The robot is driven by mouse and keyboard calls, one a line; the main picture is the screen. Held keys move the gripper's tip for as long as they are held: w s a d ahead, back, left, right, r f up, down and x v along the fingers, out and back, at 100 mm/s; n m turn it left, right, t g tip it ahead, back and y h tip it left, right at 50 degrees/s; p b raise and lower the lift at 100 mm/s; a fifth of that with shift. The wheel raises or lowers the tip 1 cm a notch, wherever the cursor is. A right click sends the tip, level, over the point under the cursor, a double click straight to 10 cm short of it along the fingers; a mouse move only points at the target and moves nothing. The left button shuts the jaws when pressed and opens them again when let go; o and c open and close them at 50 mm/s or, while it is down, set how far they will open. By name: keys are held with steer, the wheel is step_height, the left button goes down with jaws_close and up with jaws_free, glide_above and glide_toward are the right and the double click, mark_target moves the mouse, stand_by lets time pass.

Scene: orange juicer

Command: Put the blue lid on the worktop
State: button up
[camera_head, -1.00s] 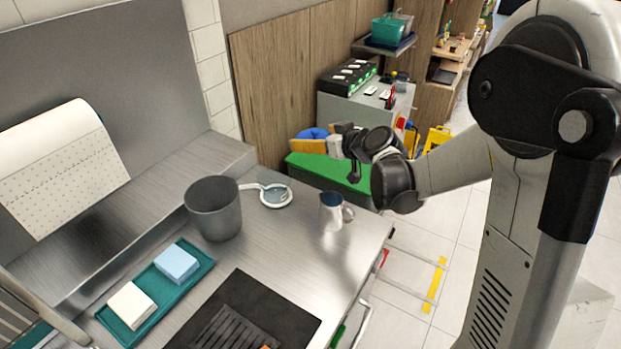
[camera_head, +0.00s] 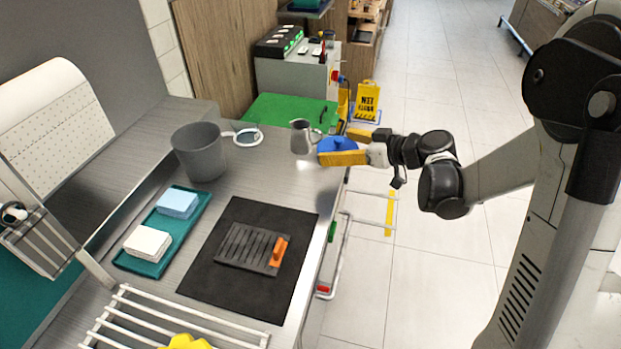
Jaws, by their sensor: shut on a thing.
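The blue lid (camera_head: 336,145) is partly hidden between the yellow-orange fingers of my gripper (camera_head: 345,148). My gripper is shut on it and holds it at the right edge of the steel worktop (camera_head: 262,183), close to the metal pitcher. I cannot tell whether the lid touches the worktop or is above it. My arm reaches in from the right.
The metal pitcher (camera_head: 301,137), a strainer (camera_head: 248,137) and a grey bin (camera_head: 199,152) stand at the back. A teal tray (camera_head: 146,267) holds two sponges. A black mat (camera_head: 205,283) bears a slotted grey plate (camera_head: 243,247) with an orange handle. Bare steel lies between bin and mat.

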steer(key=a+f+b, duration=0.1)
steer(key=a+f, duration=0.1)
steer(key=a, duration=0.1)
steer(key=a+f+b, duration=0.2)
steer(key=a, duration=0.2)
steer(key=s+a+f+b, duration=0.1)
steer(key=a+f, duration=0.2)
steer(key=a, duration=0.1)
steer(key=shift+f+b, duration=1.25)
steer(key=shift+f, duration=0.65)
steer(key=shift+s, duration=0.1)
steer(key=shift+f, duration=0.15)
steer(key=o, duration=0.6)
